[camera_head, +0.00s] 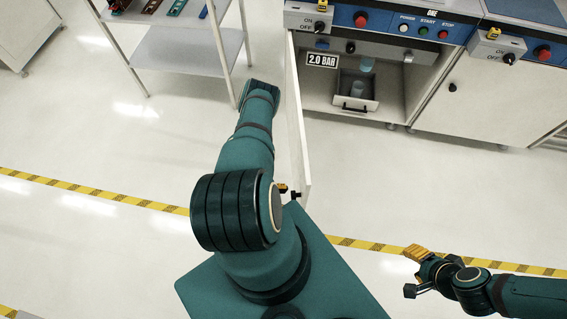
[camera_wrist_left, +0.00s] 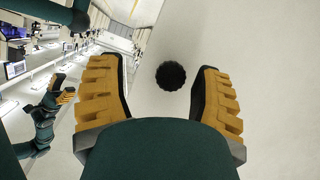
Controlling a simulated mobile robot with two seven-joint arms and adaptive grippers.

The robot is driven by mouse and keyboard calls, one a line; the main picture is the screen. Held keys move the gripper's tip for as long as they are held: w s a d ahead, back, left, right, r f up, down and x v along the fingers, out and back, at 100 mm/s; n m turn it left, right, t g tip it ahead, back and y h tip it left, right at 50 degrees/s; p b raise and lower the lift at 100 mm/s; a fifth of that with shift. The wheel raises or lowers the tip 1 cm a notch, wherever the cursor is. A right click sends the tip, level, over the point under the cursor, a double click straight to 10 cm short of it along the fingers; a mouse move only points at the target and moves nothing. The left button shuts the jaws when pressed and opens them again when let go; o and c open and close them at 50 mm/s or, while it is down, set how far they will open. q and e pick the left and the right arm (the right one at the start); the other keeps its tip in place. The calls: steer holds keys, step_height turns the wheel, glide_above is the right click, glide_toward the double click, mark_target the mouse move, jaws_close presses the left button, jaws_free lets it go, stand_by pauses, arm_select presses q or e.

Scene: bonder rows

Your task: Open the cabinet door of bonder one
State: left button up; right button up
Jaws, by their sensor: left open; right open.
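The cabinet door (camera_head: 298,125) of bonder one (camera_head: 405,10) stands swung wide open from its left side, seen nearly edge-on in the head view. Its black round knob (camera_head: 296,195) is near the door's free end. In the left wrist view the knob (camera_wrist_left: 171,76) lies between the two spread yellow fingers of my left gripper (camera_wrist_left: 163,80), with a gap on each side. In the head view only a bit of my left gripper (camera_head: 283,188) shows past my arm, at the knob. My right gripper (camera_head: 422,262) is open and empty, low on the right, away from the door.
The opened cabinet holds a small drawer box (camera_head: 355,95), a clear cup and a "2.0 BAR" sign (camera_head: 322,60). A neighbouring bonder with a closed door (camera_head: 490,95) stands to the right. A shelf rack (camera_head: 190,50) stands left. The floor around the door is clear.

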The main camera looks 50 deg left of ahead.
arm_select(q)
steer(key=s+d+v, duration=0.1)
steer(key=v, duration=0.7)
steer(key=shift+d, duration=0.15)
steer(key=shift+c, duration=0.2)
